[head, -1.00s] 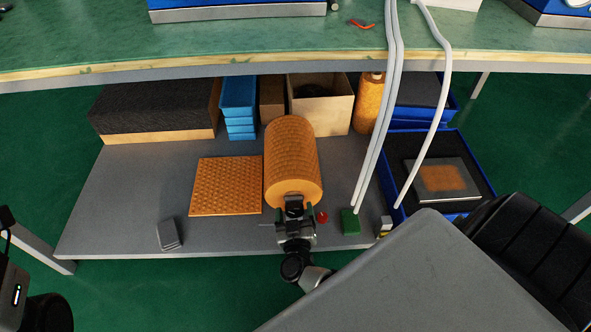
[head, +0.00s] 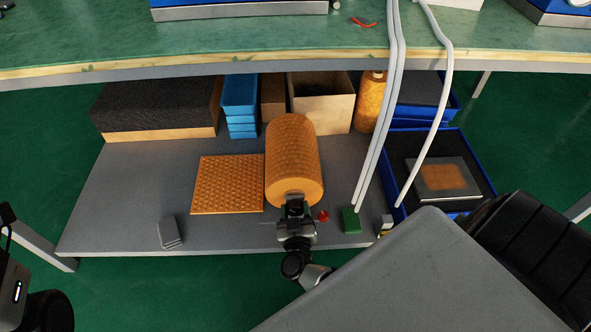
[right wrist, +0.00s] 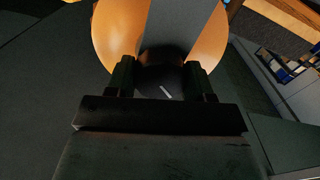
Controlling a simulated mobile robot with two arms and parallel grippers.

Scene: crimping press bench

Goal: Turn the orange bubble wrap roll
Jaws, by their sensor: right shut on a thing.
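The orange bubble wrap roll (head: 292,150) lies on the grey lower shelf (head: 120,225), its long axis pointing away from me. A flat orange bubble wrap sheet (head: 227,184) lies beside it on the left. My right gripper (head: 294,203) is at the roll's near end and shut on it. In the right wrist view the two dark fingers (right wrist: 160,82) stand on either side of a dark middle part at the roll's round end (right wrist: 112,40). The exact contact is in shadow. Of my left arm only dark parts show at the left edge; its gripper is not visible.
Behind stand a black foam block (head: 155,105), blue boxes (head: 238,98), an open carton (head: 322,108) and an orange bottle-like roll (head: 370,105). White cables (head: 378,130) hang right of the roll. A blue tray (head: 478,170) is farther right. The bench edge (head: 250,65) overhangs the back.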

